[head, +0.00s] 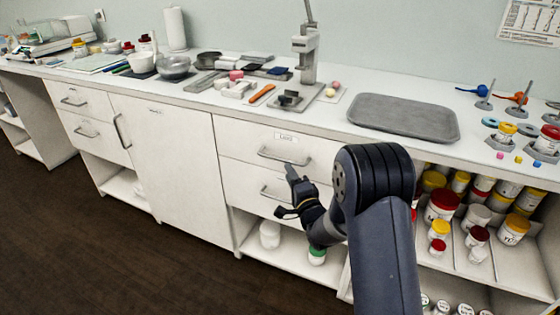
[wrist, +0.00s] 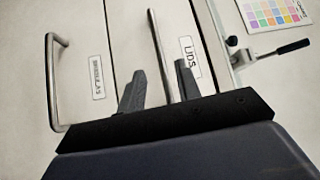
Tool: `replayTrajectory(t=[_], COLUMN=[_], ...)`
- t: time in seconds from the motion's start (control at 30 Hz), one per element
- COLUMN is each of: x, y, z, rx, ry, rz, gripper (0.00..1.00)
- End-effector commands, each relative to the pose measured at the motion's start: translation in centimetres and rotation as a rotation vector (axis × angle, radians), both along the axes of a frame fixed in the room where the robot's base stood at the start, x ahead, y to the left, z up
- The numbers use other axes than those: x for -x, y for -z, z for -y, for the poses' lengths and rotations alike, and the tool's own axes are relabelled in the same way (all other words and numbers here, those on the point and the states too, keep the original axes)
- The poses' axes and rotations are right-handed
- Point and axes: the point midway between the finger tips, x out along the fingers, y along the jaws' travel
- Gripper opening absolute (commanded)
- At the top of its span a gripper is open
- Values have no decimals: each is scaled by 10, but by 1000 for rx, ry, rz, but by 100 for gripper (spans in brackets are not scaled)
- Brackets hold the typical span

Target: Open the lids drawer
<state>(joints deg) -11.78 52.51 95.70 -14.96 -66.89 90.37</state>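The lids drawer (head: 240,150) is the upper drawer in the middle of the counter front and looks shut. Its bar handle (head: 284,157) sits below a small label. In the wrist view, turned sideways, the label (wrist: 190,57) reads LIDS and the handle (wrist: 163,55) runs beside it. My gripper (head: 291,172) is in front of the drawers, just below that handle in the head view. In the wrist view my gripper (wrist: 158,85) is open, and the handle lies between its two fingers in the picture. I cannot tell whether they touch it.
A lower drawer with its own handle (head: 275,193) and label (wrist: 98,78) is below. The counter (head: 340,140) above holds a grey tray (head: 404,116) and a metal stand (head: 306,55). Open shelves with jars (head: 442,205) are at the right. Dark floor (head: 110,250) is clear at left.

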Motion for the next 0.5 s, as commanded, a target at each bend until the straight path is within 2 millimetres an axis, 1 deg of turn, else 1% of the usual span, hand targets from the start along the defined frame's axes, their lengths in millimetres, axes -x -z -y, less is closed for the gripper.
replayTrajectory(t=[0.03, 0.2, 0.4, 0.5], x=[-9, -35, -57, -63], y=[-1, -5, -9, -9], z=[-4, -17, -27, -30], rx=[0, 1, 1, 2], ry=[-1, 0, 0, 1], rz=[2, 3, 2, 0], gripper=[32, 32, 32, 32])
